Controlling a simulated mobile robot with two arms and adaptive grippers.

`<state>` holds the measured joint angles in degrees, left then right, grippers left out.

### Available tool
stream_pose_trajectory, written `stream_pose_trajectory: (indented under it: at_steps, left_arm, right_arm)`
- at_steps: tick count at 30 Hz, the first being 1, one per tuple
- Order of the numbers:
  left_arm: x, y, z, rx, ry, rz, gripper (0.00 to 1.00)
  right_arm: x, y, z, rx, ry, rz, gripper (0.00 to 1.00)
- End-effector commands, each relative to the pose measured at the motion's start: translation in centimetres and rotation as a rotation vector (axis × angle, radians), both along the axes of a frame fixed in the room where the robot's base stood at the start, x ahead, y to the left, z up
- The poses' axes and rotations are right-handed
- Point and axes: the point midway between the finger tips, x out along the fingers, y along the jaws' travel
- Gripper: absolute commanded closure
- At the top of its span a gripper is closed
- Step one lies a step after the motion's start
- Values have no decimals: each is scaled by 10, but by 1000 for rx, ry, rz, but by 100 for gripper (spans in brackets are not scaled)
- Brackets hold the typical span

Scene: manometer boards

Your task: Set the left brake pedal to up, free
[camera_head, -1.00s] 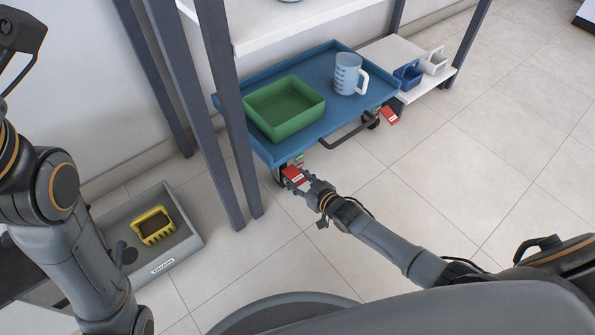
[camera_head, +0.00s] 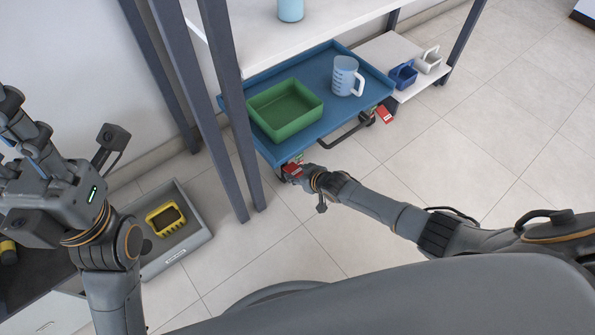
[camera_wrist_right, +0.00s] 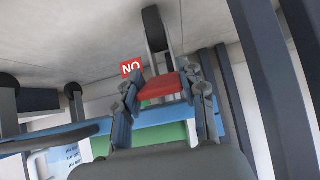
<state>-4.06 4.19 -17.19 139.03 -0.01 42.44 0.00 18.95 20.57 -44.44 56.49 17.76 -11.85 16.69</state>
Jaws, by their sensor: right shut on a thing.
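The blue cart (camera_head: 262,148) stands under the white shelf. Its left brake pedal is red (camera_head: 291,169), low at the cart's near left corner. My right gripper (camera_head: 298,173) is at this pedal in the head view. In the right wrist view the red pedal (camera_wrist_right: 161,86) lies between the fingers of my right gripper (camera_wrist_right: 166,92), which is shut on it. The pedal's tilt is hard to judge because the gripper partly covers it. My left gripper (camera_head: 30,135) is at the left edge, away from the cart; its finger opening is unclear.
The right red pedal (camera_head: 385,114) sits near a black caster. A green bin (camera_head: 285,125) and a measuring jug (camera_head: 345,75) stand on the cart. Dark shelf posts (camera_head: 235,130) rise at left. A grey tray (camera_head: 200,235) holds a yellow caddy (camera_head: 165,218). Floor at right is clear.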

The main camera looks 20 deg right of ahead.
Motion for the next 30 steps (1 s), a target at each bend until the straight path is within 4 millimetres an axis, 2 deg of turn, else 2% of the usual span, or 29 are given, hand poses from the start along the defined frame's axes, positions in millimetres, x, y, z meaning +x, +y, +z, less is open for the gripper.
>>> stream_pose_trajectory:
  at_steps: [10, 11, 14, 25, 30]
  left_arm:
    - [0, 0, -1, 1, 2, 0, 60]
    - [0, 0, -1, 1, 2, 0, 60]
    - [0, 0, -1, 1, 2, -1, 60]
    - [0, 0, 1, 1, -1, 1, 60]
    - [0, 0, 0, 0, 0, 0, 60]
  right_arm:
    - [0, -1, 0, -2, 4, -1, 100]
    - [0, -1, 0, -2, 4, -1, 55]
    - [0, -1, 0, -2, 4, -1, 36]
    - [-1, -1, 1, -1, 2, 0, 36]
    - [-10, -3, 8, 1, 4, -1, 36]
